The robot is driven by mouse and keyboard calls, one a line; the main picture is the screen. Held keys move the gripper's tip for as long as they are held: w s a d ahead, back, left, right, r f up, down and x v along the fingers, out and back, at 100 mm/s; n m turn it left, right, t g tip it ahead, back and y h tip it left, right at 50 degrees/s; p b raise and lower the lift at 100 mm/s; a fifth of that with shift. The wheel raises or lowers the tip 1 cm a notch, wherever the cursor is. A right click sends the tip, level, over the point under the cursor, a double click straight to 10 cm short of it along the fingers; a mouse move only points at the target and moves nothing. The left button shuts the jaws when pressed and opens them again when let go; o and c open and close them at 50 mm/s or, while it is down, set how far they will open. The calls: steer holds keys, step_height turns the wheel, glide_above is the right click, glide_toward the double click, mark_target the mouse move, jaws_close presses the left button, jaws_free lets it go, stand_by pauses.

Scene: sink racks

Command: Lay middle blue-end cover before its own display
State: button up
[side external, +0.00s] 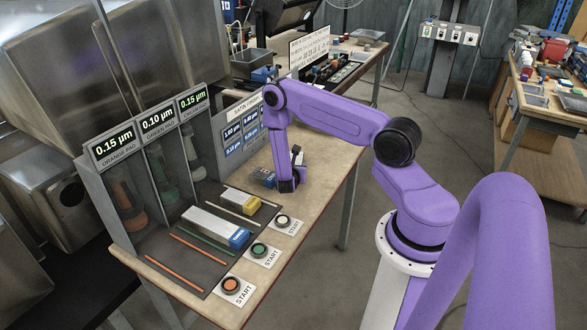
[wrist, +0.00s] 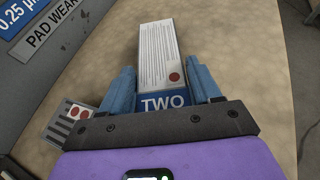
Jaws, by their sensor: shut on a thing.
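In the wrist view my gripper (wrist: 165,85) is shut on a white cover (wrist: 163,45) with printed lines, a red dot and a blue end marked TWO. In the side view my gripper (side external: 288,184) is low over the bench's right part. A small dark-blue piece (side external: 263,177) shows just left of it; I cannot tell whether this is the held cover. A white cover with a blue end (side external: 215,227) and one with a yellow end (side external: 240,201) lie on the dark mat before the displays. The middle display (side external: 157,118) reads 0.10 µm, above the green pad.
The orange-pad display (side external: 113,145) and right display (side external: 192,100) both read 0.15 µm. Orange, green and pale START buttons (side external: 259,250) line the front edge. A pale block with red dots (wrist: 70,122) lies left of my gripper. Coloured strips (side external: 205,243) lie on the mat.

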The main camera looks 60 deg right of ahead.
steer(key=shift+f, duration=0.1)
steer(key=o, duration=1.2)
steer(key=shift+c, duration=0.2)
